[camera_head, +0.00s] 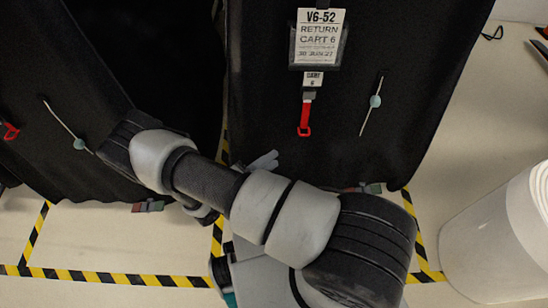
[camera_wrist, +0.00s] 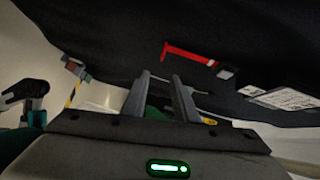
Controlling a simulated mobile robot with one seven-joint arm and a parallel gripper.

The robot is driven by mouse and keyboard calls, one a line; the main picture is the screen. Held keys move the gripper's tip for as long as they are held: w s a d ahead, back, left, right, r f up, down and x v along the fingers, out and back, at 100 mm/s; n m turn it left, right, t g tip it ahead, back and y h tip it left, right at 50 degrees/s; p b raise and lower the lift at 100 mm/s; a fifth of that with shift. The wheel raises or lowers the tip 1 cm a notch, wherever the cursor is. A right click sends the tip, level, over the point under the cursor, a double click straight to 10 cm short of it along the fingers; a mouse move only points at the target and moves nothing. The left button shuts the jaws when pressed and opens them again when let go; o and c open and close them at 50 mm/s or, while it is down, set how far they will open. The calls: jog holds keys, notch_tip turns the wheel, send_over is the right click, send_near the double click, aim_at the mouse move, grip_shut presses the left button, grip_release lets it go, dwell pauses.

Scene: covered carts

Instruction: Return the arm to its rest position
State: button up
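My arm reaches up and left across the middle of the head view, then folds back at the elbow. My gripper (camera_wrist: 158,76) shows in the wrist view with its two grey fingers apart and nothing held between them. In the head view it is mostly hidden behind my own arm; a small grey part shows just above the forearm. The black cover of the right cart (camera_head: 345,140) hangs close in front of the gripper. Its red pull strap (camera_head: 305,117) also shows in the wrist view (camera_wrist: 190,53), beyond the fingertips.
Another black-covered cart (camera_head: 60,100) stands at left. Toggled cords (camera_head: 375,101) hang on both covers. A white bin (camera_head: 495,240) stands at right. Yellow-black tape (camera_head: 120,278) marks open floor at lower left.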

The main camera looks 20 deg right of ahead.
dwell(0.4)
notch_tip(320, 180, up, 23)
jog(key=s+d+m+g+y, duration=0.2)
jog(key=m+g+y, duration=0.5)
jog(key=m, duration=1.5)
jog(key=s+r+m+t+y, duration=0.2)
jog(key=s+r+m, duration=0.2)
jog(key=r+m, duration=0.3)
jog(key=s+a+r+m+t+y, duration=0.1)
jog(key=s+r+m+y, duration=0.25)
jog(key=r+m, duration=0.35)
jog(key=s+r+m+t+y, duration=0.2)
jog(key=s+r+m, duration=0.3)
jog(key=r+m, duration=0.2)
notch_tip(320, 180, up, 23)
jog(key=p, duration=2.2)
jog(key=shift+p, duration=0.3)
jog(key=shift+a+f, duration=0.1)
jog(key=shift+a, duration=0.05)
